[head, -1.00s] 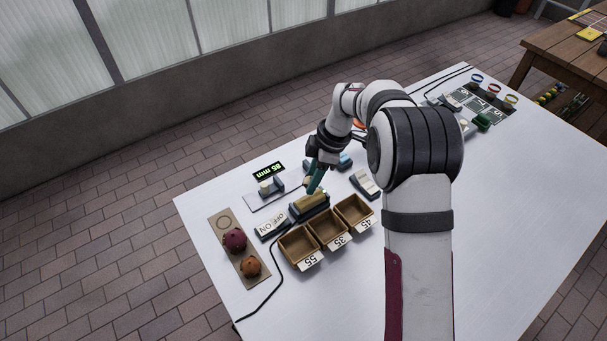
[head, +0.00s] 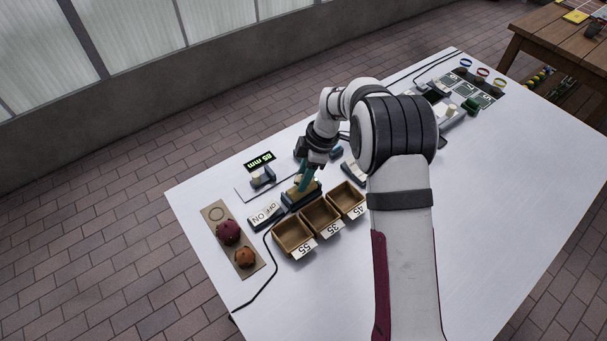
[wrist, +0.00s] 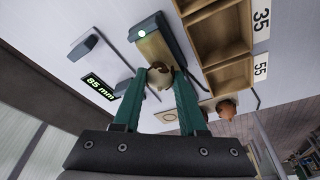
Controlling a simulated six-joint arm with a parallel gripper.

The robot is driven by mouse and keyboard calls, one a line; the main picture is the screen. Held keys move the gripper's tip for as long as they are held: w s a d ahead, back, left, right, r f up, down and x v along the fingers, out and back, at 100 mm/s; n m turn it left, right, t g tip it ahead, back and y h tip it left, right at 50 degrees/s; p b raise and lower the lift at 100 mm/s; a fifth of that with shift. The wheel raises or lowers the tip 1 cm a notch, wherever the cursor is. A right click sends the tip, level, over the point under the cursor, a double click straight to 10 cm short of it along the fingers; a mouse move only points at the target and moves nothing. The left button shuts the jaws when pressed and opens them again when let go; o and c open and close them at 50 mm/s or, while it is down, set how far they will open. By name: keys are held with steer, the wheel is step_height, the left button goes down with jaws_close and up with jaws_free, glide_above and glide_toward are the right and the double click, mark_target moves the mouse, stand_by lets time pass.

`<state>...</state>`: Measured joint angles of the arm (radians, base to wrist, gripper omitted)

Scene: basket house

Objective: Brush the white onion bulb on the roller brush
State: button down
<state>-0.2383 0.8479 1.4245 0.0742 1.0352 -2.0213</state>
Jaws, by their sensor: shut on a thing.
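The roller brush (wrist: 156,48) is a tan roller in a dark housing with a green light lit. The bulb is at the near end of the roller and overlaps it in the wrist view; I cannot tell how firmly they touch. In the head view my gripper (head: 300,188) reaches down over the roller brush (head: 303,195), and the fingers hide the bulb.
An OFF/ON switch (head: 266,215) sits left of the brush. Open bins (head: 292,236) marked 55, 35 and 45 stand in front. A board holds a purple bulb (head: 228,232) and an orange-brown bulb (head: 245,257). A display (head: 260,161) reads 85 mm. The right front table is clear.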

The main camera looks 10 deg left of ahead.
steer(key=shift+f, duration=0.4)
stand_by(0.3)
steer(key=shift+s+a, duration=0.4)
steer(key=shift+a, duration=0.05)
steer(key=shift+w+d, duration=0.45)
steer(key=shift+s+a, duration=0.1)
steer(key=shift+s, duration=0.05)
steer(key=shift+s+a, duration=0.35)
